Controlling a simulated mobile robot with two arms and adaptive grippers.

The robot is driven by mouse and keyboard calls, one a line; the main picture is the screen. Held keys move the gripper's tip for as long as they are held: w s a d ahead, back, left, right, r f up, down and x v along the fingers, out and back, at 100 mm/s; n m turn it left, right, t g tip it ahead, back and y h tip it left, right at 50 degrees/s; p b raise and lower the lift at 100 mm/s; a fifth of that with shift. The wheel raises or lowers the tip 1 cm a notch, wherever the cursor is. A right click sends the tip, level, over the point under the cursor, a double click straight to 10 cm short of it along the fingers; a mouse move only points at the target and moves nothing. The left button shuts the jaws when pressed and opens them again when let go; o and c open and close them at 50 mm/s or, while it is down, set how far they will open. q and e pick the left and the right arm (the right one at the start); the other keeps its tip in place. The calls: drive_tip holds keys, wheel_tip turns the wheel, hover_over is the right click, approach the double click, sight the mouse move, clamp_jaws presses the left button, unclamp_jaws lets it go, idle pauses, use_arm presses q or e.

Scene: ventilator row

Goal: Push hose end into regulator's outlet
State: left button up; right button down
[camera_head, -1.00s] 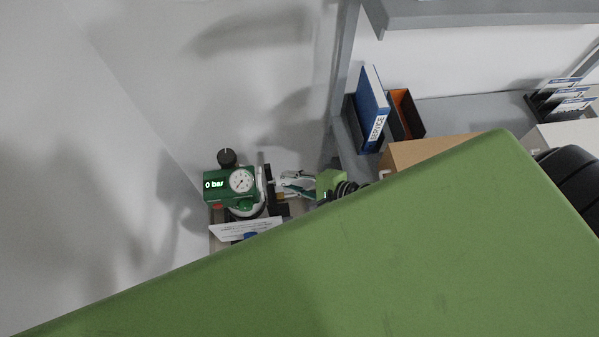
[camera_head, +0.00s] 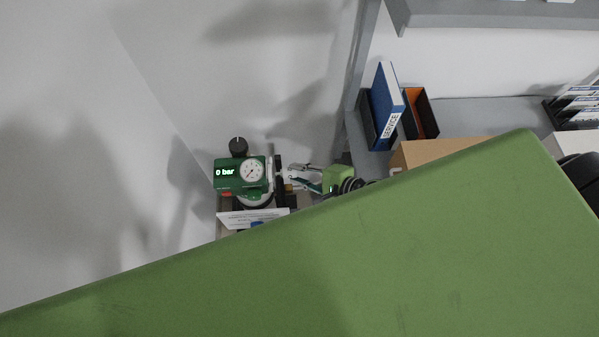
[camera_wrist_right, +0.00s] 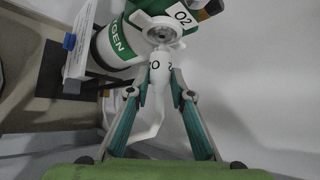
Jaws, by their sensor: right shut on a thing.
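The green regulator (camera_head: 227,174) with a round white gauge, a black knob on top and a "0 bar" display is left of centre in the head view. In the wrist view its round whitish outlet (camera_wrist_right: 159,34) sits on the white-and-green oxygen body, beside an "O2" tag. My right gripper (camera_head: 290,178) reaches it from the right. My left gripper is not in view.
A white printed card (camera_head: 240,218) is below the regulator. A blue service binder (camera_head: 386,105), an orange-and-black holder (camera_head: 421,113) and a cardboard box (camera_head: 430,152) stand to the right. My own green body covers the lower head view. The wall at left is bare.

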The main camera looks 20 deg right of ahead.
drive_tip(key=shift+w+a, duration=0.15)
drive_tip(key=shift+a, duration=0.4)
drive_tip(key=shift+w+a, duration=0.15)
drive_tip(key=shift+a, duration=0.4)
idle(0.7)
drive_tip(key=c, duration=1.7)
unclamp_jaws()
drive_tip(key=shift+s+d+r, duration=0.1)
drive_tip(key=shift+s+d, duration=0.1)
drive_tip(key=shift+s, duration=0.05)
drive_tip(key=v, duration=1.1)
drive_tip(key=shift+d+r, duration=0.1)
drive_tip(key=shift+r, duration=0.1)
drive_tip(key=shift+s, duration=0.15)
